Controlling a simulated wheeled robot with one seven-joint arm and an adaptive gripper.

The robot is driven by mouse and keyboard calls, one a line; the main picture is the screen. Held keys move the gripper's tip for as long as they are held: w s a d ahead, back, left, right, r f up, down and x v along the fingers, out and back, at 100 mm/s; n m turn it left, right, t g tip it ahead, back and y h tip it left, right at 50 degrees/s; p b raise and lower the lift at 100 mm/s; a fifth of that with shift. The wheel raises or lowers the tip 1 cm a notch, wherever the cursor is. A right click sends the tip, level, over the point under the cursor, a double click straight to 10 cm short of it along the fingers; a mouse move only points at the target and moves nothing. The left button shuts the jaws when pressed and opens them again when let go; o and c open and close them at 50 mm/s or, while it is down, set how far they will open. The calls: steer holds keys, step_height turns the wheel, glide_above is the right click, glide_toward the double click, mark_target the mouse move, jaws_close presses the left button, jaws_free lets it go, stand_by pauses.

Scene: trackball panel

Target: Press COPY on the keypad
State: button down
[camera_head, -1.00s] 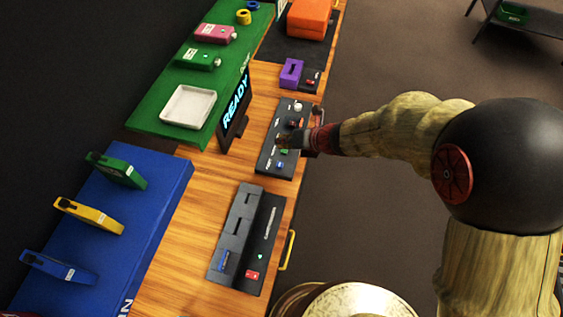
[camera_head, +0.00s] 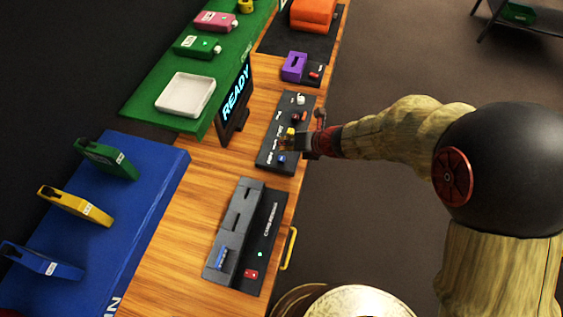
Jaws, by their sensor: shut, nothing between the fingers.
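The dark keypad panel (camera_head: 267,153) lies on the wooden table, in the middle of the head view. It carries a white knob or ball (camera_head: 300,99), a red-orange key (camera_head: 299,117), a yellow key (camera_head: 290,131) and a blue key (camera_head: 281,159). Small white labels run along its left side, too small to read, so I cannot tell which key is COPY. My gripper (camera_head: 289,144) is shut and empty.
A screen reading READY (camera_head: 235,97) stands left of the panel. A grey slotted unit (camera_head: 238,222) is nearer, with a purple block (camera_head: 294,67) farther off. A green board (camera_head: 160,102) with a white tray (camera_head: 185,94) and a blue table (camera_head: 140,215) lie left.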

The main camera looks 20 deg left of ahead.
mark_target(284, 157)
steer(key=shift+f+b, duration=1.1)
steer(key=shift+f, duration=0.65)
steer(key=shift+f, duration=0.15)
steer(key=shift+f, duration=0.25)
steer(key=shift+f+b, duration=0.55)
steer(key=shift+b, duration=0.15)
stand_by(0.6)
steer(key=shift+r, duration=0.1)
steer(key=shift+r+p, duration=0.9)
steer(key=shift+p, duration=0.05)
step_height(284, 157, up, 5)
steer(key=p, duration=0.4)
steer(key=shift+p, duration=0.35)
